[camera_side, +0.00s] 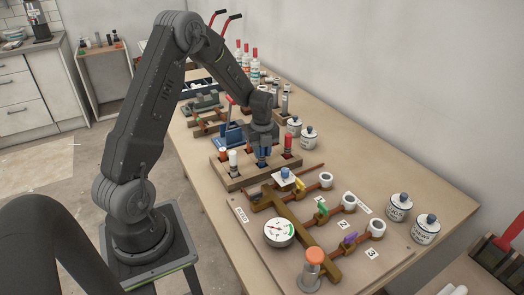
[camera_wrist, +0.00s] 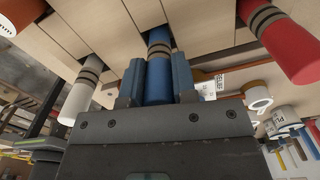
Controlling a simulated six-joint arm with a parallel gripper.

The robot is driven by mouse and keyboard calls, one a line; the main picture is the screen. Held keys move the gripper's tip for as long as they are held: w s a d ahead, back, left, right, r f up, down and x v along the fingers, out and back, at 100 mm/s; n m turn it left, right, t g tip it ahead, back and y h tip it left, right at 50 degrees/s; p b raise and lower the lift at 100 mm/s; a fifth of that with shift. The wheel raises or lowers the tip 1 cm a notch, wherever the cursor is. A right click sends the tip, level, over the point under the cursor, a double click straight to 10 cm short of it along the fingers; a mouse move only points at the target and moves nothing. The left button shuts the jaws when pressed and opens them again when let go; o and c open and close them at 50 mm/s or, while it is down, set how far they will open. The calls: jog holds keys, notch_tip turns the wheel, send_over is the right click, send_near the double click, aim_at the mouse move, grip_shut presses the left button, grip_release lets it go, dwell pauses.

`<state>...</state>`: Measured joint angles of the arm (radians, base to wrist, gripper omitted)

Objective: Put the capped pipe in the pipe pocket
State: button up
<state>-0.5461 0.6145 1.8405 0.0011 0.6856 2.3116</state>
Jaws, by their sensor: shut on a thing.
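My gripper (camera_side: 262,149) is over the wooden block, pointing down. In the wrist view its two blue fingers (camera_wrist: 158,78) are shut on a blue pipe (camera_wrist: 159,84) with dark bands. The pipe's far end points at a dark opening in the wooden block (camera_wrist: 70,28); I cannot tell how deep it sits. A white banded pipe (camera_wrist: 80,100) and a red banded pipe (camera_wrist: 285,42) stand in other openings. I cannot tell which opening is the pipe pocket.
In the side view, a board with a gauge (camera_side: 278,233), valves and an orange knob (camera_side: 315,256) lies in front of the block. White lidded jars (camera_side: 399,206) stand at the right. Bottles (camera_side: 254,70) and trays stand behind.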

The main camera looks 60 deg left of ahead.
jog(key=shift+f, duration=0.2)
jog(key=o, duration=0.9)
jog(key=shift+o, duration=0.2)
jog(key=shift+r, duration=0.1)
notch_tip(320, 180, up, 12)
jog(key=shift+r, duration=0.1)
jog(key=s+d+r+n+t, duration=0.1)
jog(key=s+d+r+n, duration=0.2)
jog(key=d+r+n, duration=0.35)
jog(key=s+d+r+n+t, duration=0.4)
jog(key=s+d+n, duration=0.9)
jog(key=s+d, duration=0.3)
jog(key=shift+d+r+n+t, duration=0.15)
jog(key=shift+d+n+t, duration=0.15)
jog(key=shift+d+n, duration=0.05)
